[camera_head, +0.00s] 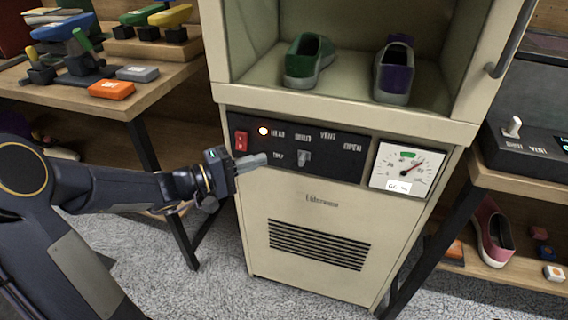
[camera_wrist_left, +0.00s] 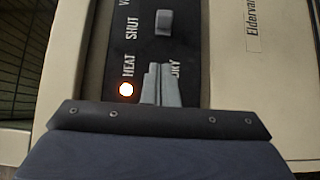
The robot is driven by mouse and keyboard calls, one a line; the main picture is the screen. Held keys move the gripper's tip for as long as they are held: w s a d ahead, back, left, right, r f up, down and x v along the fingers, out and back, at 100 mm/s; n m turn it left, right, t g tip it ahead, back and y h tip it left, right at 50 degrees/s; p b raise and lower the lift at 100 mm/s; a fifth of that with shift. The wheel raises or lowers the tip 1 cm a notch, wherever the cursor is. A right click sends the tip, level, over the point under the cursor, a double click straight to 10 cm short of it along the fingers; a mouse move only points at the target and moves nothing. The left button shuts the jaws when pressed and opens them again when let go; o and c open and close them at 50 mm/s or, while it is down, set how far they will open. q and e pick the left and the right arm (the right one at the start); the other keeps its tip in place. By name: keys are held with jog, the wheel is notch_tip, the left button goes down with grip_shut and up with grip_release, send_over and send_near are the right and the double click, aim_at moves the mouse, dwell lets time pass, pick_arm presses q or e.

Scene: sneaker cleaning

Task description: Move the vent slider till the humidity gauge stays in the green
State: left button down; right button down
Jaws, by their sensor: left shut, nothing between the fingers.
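The vent slider (camera_head: 303,159) is a small grey knob on the black panel, below the SHUT end of the SHUT–VENT–OPEN lettering. The knob also shows in the left wrist view (camera_wrist_left: 164,22). The humidity gauge (camera_head: 402,168) is a white dial right of the panel. Its red needle points up and right, to the right of the green band (camera_head: 407,154). My left gripper (camera_head: 263,159) is shut and empty in front of the panel, left of the slider and apart from it. Its fingertips show in the left wrist view (camera_wrist_left: 159,68) near the lit lamp.
A red switch (camera_head: 241,141) and a lit lamp (camera_head: 263,131) are on the panel's left. Sneakers stand in the open cabinet (camera_head: 343,105) above. A table (camera_head: 128,92) with brushes is at left, and another bench with a second control box (camera_head: 525,140) at right.

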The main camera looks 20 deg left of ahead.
aim_at(301, 155)
pick_arm(q)
jog(key=x, duration=0.3)
jog(key=shift+w+d, duration=0.25)
jog(key=shift+d, duration=0.1)
jog(key=shift+s+d+b, duration=0.15)
jog(key=shift+d+b, duration=0.4)
jog(key=shift+d, duration=1.3)
